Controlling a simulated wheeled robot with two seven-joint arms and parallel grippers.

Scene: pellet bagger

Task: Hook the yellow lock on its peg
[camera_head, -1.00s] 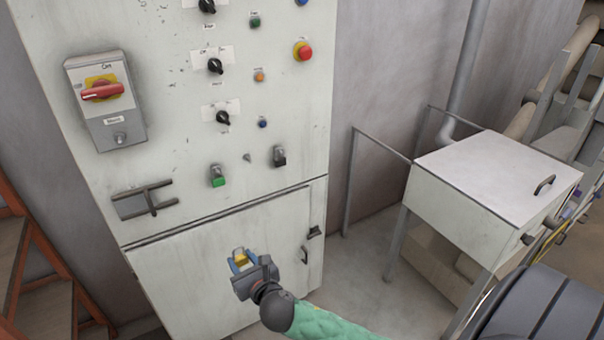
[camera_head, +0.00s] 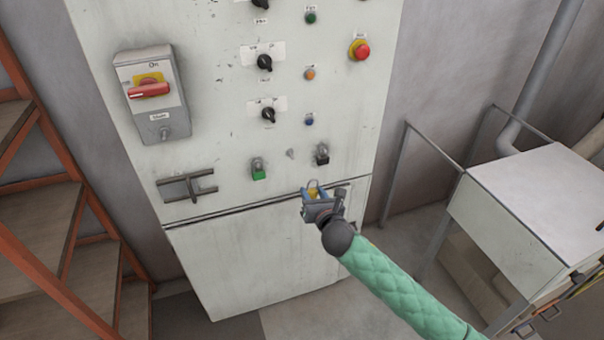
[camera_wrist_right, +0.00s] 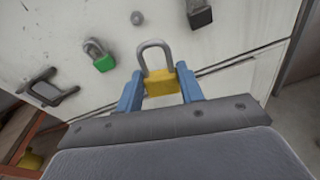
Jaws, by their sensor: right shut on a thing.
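The yellow lock (camera_wrist_right: 161,82) is a padlock with a grey shackle, held upright between the blue fingers of my right gripper (camera_wrist_right: 160,88) in the right wrist view. In the head view my right gripper (camera_head: 316,193) is in front of the cabinet, with the lock's shackle standing above the fingers. The shackle is apart from any peg as far as I can see. A bare peg (camera_head: 290,153) sits on the cabinet between a green lock (camera_head: 258,169) and a black lock (camera_head: 322,154). The bare peg also shows in the right wrist view (camera_wrist_right: 137,18). My left gripper is out of view.
The cabinet (camera_head: 240,255) carries knobs, buttons and a red-handled switch box (camera_head: 152,92). A metal bracket (camera_head: 187,187) sticks out at lower left. Orange stairs (camera_head: 60,200) stand at left, a white box on legs (camera_head: 530,200) at right.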

